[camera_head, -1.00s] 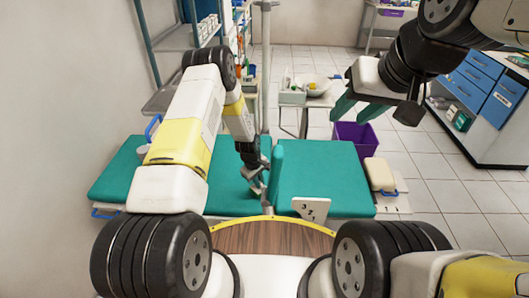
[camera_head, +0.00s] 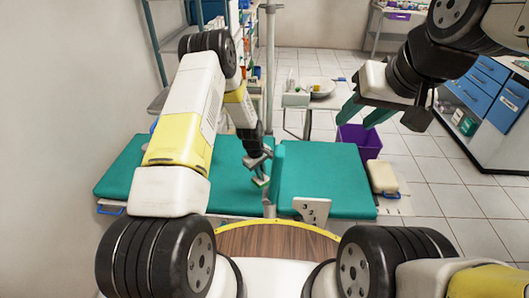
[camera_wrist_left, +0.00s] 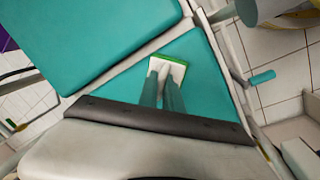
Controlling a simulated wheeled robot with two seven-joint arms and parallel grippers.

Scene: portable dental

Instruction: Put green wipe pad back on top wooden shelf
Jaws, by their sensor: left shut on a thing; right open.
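The wipe pad (camera_head: 262,181) is small, pale on top with a green underside. It also shows in the left wrist view (camera_wrist_left: 178,70). My left gripper (camera_head: 261,173) is shut on the pad's pale upper part, over the teal treatment couch (camera_head: 226,190). In the left wrist view the two teal fingers (camera_wrist_left: 163,84) meet at the pad. I cannot tell whether the pad touches the couch. My right gripper (camera_head: 353,122) is open and empty at the upper right. A shelf rack (camera_head: 172,42) stands at the upper left, partly hidden by my left arm. I cannot make out a wooden shelf on it.
An upright pole (camera_head: 270,65) stands behind the couch. A small side table (camera_head: 322,99) holds a bowl and other items. A purple bin (camera_head: 361,140) and a beige box (camera_head: 382,176) are right of the couch.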

